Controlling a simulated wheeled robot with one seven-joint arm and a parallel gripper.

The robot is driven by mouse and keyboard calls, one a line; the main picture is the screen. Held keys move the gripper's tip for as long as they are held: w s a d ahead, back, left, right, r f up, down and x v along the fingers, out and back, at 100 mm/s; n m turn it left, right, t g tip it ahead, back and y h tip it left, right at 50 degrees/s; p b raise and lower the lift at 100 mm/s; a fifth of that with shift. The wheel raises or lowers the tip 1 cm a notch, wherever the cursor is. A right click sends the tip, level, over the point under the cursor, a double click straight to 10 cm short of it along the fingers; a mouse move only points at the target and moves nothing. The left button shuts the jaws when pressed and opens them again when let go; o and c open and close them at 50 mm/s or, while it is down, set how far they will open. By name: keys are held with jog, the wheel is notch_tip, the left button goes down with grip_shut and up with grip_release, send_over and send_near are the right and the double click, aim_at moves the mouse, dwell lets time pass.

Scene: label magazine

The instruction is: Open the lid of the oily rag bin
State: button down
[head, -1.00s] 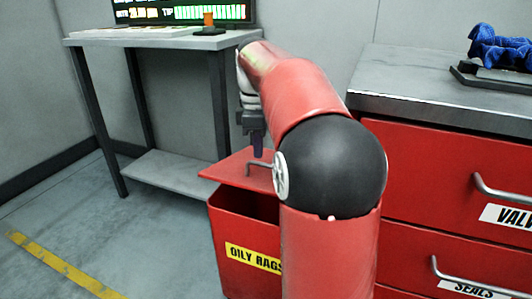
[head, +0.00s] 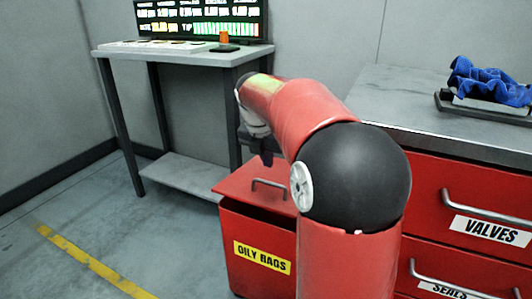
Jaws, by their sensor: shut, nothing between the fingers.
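The red oily rag bin (head: 231,249) stands on the floor left of the drawer cabinet, with a yellow "OILY RAGS" label on its front. Its red lid (head: 236,184) lies low over the opening, with a narrow dark gap under its front edge. A grey bar handle (head: 268,182) sits on the lid. My gripper (head: 266,159) is shut and empty, just above and behind the handle, apparently apart from it. My arm hides the right side of the lid and bin, and part of the gripper.
A grey table (head: 178,53) with a screen (head: 200,18) and an orange object (head: 224,40) stands behind left. The red drawer cabinet (head: 460,185) on the right carries a tray of blue cloth (head: 487,82). The floor at left is clear, with a yellow line (head: 90,262).

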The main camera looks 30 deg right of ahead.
aim_at(270, 183)
jog(key=x, duration=0.5)
jog(key=shift+r, duration=0.1)
jog(key=shift+w+d+r, duration=0.15)
jog(key=shift+d+r, duration=0.05)
jog(key=shift+r, duration=0.35)
dwell(0.4)
